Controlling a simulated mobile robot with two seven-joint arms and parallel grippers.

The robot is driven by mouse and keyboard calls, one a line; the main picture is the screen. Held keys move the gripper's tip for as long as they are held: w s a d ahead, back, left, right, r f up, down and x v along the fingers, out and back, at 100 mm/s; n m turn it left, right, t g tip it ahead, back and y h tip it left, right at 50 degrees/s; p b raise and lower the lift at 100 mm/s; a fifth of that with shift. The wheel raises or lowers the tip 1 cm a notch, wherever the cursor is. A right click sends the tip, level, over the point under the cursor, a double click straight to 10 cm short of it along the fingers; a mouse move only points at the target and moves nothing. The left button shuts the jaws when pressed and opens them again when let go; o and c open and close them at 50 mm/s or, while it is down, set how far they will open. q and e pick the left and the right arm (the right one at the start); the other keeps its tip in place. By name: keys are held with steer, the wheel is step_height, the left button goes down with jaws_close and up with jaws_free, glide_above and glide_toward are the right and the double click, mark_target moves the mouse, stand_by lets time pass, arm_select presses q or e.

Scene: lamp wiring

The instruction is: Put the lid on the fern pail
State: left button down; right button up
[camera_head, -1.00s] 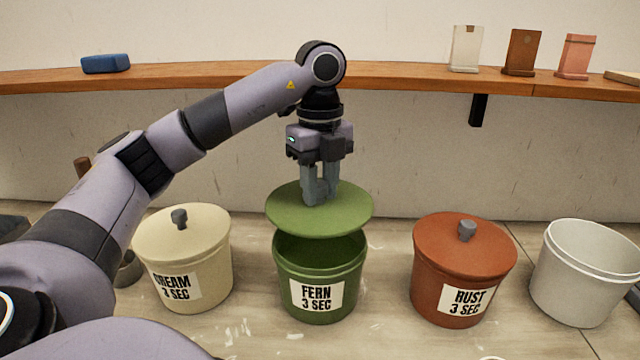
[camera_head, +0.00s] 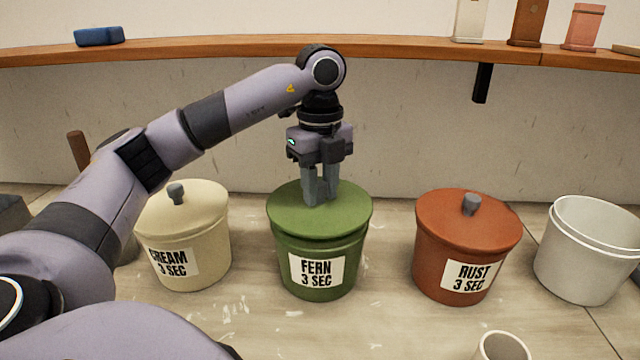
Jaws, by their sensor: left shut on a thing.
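The green fern pail (camera_head: 318,280) stands in the middle of the table, with a label reading FERN 3 SEC. The round green lid (camera_head: 345,215) sits level over the pail's mouth, and no open gap shows between them. My left gripper (camera_head: 320,198) points straight down at the lid's centre and is shut on the lid's knob, which the fingers hide. Whether the lid is fully seated all round cannot be told. My right gripper is not in view.
A lidded cream pail (camera_head: 190,235) stands left and a lidded rust pail (camera_head: 465,245) right. A pale cup (camera_head: 502,347) is at the front edge. A wooden shelf (camera_head: 200,48) runs behind.

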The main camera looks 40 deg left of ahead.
arm_select(q)
steer(key=shift+f+b, duration=0.45)
steer(key=shift+f, duration=0.3)
steer(key=c, duration=0.8)
jaws_free()
steer(key=shift+o, duration=0.2)
steer(key=shift+r+p, duration=1.1)
steer(key=shift+r, duration=2.5)
